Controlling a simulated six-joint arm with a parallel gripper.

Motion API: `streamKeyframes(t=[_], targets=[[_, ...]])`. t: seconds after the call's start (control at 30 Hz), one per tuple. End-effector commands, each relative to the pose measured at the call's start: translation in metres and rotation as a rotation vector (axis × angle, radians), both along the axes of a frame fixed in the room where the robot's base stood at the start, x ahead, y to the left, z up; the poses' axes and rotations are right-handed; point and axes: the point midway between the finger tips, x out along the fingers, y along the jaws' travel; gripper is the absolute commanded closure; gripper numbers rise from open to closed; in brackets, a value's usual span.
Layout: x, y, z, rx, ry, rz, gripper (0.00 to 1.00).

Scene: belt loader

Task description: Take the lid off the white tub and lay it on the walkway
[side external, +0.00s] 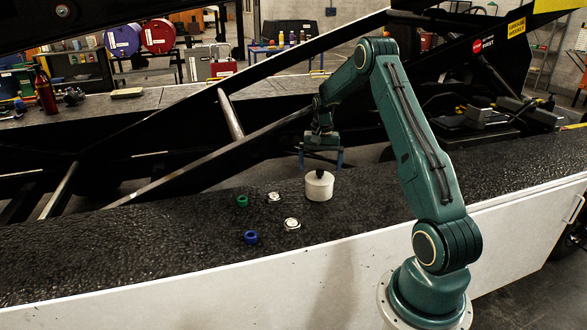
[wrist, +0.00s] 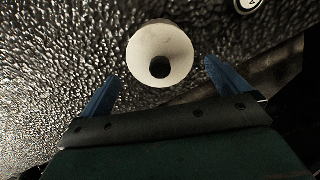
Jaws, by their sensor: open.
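The white tub (side external: 319,190) stands upright on the black textured walkway (side external: 150,250). Its pale lid (wrist: 160,38) is on top, with a dark round knob (side external: 320,173) in the middle. The knob also shows in the wrist view (wrist: 160,67). My gripper (side external: 321,162) hangs just above the tub, pointing down. Its two blue fingers are apart, with nothing between them gripped. In the wrist view my gripper (wrist: 160,70) has one finger on each side of the knob. The tub's wall is mostly hidden under the lid in that view.
Left of the tub lie a green ring-like part (side external: 242,201), a blue one (side external: 251,237) and two small pale round parts (side external: 274,197) (side external: 292,224). The walkway's left stretch is clear. A dark diagonal beam (side external: 215,165) runs behind.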

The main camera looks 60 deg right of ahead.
Motion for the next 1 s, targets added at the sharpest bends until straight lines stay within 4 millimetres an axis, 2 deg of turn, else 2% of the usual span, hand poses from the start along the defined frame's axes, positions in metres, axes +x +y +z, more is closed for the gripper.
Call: streamKeyframes(t=[0.1,0.27,0.8,1.0], targets=[[0.0,0.001,-0.015,0.001,0.002,0.0,0.0],[0.0,0.001,-0.027,0.001,0.0,0.0,0.0],[0.0,0.0,-0.029,-0.001,0.0,0.0,0.0],[0.0,0.0,-0.029,-0.001,0.0,0.0,0.34]])
